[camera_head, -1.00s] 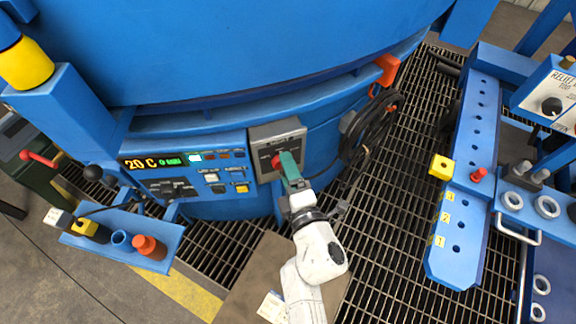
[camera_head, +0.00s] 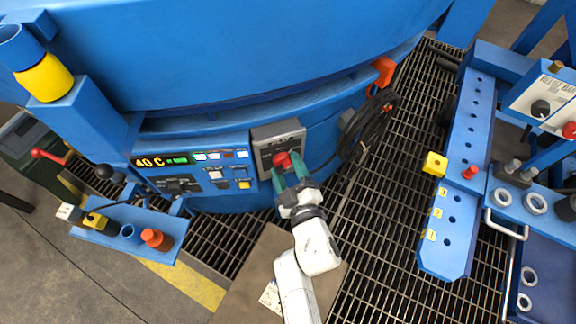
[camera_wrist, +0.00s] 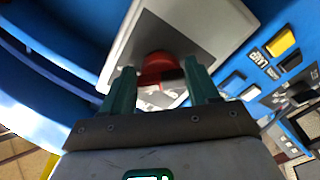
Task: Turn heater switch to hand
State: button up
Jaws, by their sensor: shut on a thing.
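The heater switch is a red knob (camera_head: 282,159) on a grey box with a dark plate (camera_head: 262,150), set on the front of the blue furnace. It also shows in the wrist view as a red knob (camera_wrist: 157,68) with a dark band at its lower edge. My gripper (camera_head: 291,177) reaches it from below and in front. In the wrist view my gripper's (camera_wrist: 160,85) two green fingers stand on either side of the knob, shut on it. The plate's lettering is too small or blurred to read, so the knob's marked position cannot be told.
Left of the switch is a control panel (camera_head: 194,171) with a 40 C display (camera_head: 158,160) and several buttons. A black cable coil (camera_head: 368,125) hangs to the right. A blue shelf (camera_head: 172,228) juts out at left. Open grating (camera_head: 375,220) lies right of my arm.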

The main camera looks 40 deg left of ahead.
jog(key=shift+d+f+m, duration=0.1)
jog(key=shift+f+m, duration=0.05)
jog(key=shift+m, duration=0.35)
jog(key=o, duration=1)
jog(key=shift+c, duration=0.2)
jog(key=p+v, duration=0.4)
jog(key=v, duration=0.6)
jog(key=shift+s+d, duration=0.2)
jog(key=shift+d, duration=0.1)
